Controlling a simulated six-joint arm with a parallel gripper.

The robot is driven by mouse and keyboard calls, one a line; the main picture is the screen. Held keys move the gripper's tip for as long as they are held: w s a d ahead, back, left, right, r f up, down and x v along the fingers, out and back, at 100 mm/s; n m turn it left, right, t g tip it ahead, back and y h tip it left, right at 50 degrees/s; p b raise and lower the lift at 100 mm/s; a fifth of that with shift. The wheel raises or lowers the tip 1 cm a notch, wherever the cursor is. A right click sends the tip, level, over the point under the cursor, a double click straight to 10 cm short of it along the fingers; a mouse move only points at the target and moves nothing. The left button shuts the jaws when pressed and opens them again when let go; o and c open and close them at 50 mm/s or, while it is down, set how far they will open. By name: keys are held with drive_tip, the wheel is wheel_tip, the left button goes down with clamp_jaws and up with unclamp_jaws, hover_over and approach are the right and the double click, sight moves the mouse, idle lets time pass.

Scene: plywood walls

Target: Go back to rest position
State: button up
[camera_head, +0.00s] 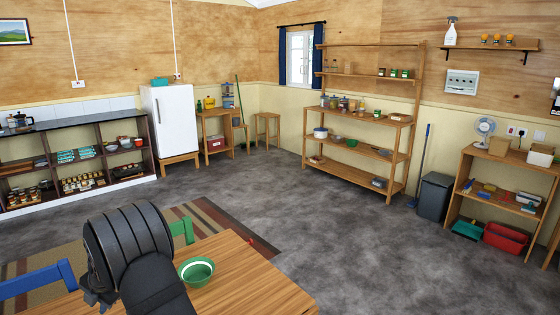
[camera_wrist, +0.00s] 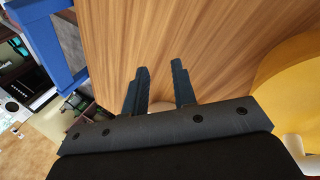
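My gripper (camera_wrist: 160,70) shows in the wrist view with its two dark fingers apart and bare wood showing between them. It is open and holds nothing that I can see. The fingers point over the wooden table (camera_wrist: 120,35). In the head view my dark arm covers the left part of the table (camera_head: 255,285), and the gripper's fingers are hidden there.
A green bowl (camera_head: 197,271) stands on the table just right of my arm. A blue chair (camera_head: 38,282) and a green chair (camera_head: 182,230) are at the table's edges. A yellow rounded thing (camera_wrist: 295,80) is close on the right in the wrist view. Open grey floor lies beyond.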

drive_tip(key=s+a+n+g, duration=0.1)
drive_tip(key=s+a+n, duration=0.1)
drive_tip(key=s+a, duration=0.4)
drive_tip(key=s, duration=0.3)
drive_tip(key=shift+a+f, duration=0.25)
drive_tip(key=shift+a, duration=0.05)
drive_tip(key=shift+s, duration=0.1)
drive_tip(key=w+d+m+t, duration=0.1)
drive_tip(key=w+d+m, duration=0.3)
drive_tip(key=w+d, duration=0.9)
drive_tip(key=w+r, duration=0.1)
drive_tip(key=w, duration=0.2)
drive_tip(key=shift+w+d+t, duration=0.25)
drive_tip(key=shift+d+t, duration=0.15)
drive_tip(key=shift+a+f, duration=0.1)
